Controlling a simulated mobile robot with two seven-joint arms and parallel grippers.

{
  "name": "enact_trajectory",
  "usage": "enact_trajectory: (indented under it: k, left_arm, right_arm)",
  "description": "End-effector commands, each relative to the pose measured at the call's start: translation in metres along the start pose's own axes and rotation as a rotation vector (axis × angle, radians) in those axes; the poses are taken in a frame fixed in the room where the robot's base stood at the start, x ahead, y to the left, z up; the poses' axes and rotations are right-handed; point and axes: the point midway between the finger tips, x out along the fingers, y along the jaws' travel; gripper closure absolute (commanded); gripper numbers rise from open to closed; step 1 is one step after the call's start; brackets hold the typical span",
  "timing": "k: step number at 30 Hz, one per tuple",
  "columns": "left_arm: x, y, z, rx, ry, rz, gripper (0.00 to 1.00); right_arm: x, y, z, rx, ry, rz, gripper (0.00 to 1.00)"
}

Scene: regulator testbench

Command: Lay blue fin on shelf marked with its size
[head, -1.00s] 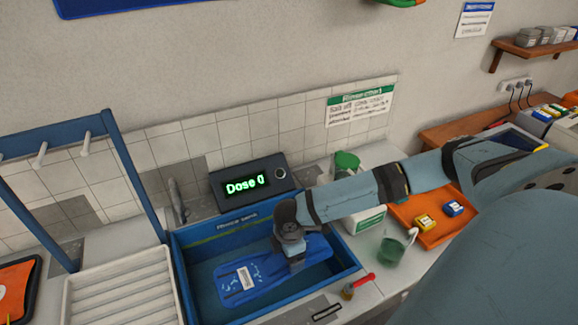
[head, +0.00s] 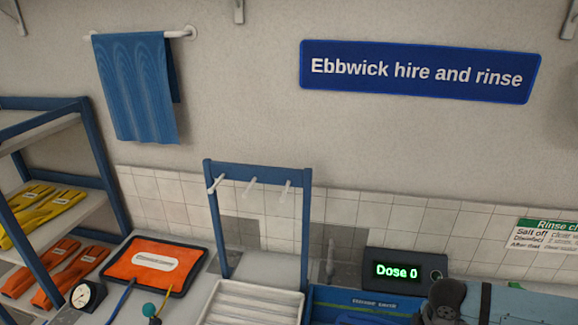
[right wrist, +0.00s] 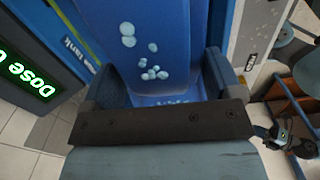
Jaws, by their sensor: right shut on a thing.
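The blue fin (right wrist: 150,45) lies between the two fingers of my right gripper (right wrist: 160,88) in the right wrist view, with pale round spots on its surface. My right gripper is shut on it. In the head view the right gripper (head: 446,302) shows at the bottom edge, over the blue rinse tank (head: 330,297); the fin is mostly cut off there. My left gripper is out of view.
A display (head: 398,272) reading "Dose 0" stands behind the tank. A blue peg frame (head: 257,170) with empty pegs rises behind a white slatted tray (head: 255,302). An orange mat (head: 155,262) and a round gauge (head: 82,296) lie between tray and rack.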

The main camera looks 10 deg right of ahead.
Motion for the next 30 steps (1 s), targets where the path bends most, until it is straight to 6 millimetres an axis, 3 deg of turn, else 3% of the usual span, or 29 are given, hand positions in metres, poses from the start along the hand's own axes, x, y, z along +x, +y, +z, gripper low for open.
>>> enact_trajectory:
  k: [1,6,16,24,30]
  left_arm:
    - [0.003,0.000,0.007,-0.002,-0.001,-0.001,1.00]
    - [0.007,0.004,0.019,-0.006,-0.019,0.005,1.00]
    - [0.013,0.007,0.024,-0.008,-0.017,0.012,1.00]
    - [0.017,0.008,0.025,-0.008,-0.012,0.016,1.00]
    - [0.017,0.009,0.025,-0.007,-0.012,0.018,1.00]
  right_arm:
    - [0.001,0.000,-0.013,0.057,0.009,-0.001,0.55]
    - [-0.018,0.001,-0.039,0.291,0.011,-0.006,0.55]
    - [-0.063,-0.001,-0.086,0.778,0.010,-0.009,0.55]
    - [-0.092,-0.005,-0.111,1.090,0.005,-0.005,0.55]
    - [-0.103,-0.006,-0.117,1.195,0.005,-0.001,0.55]
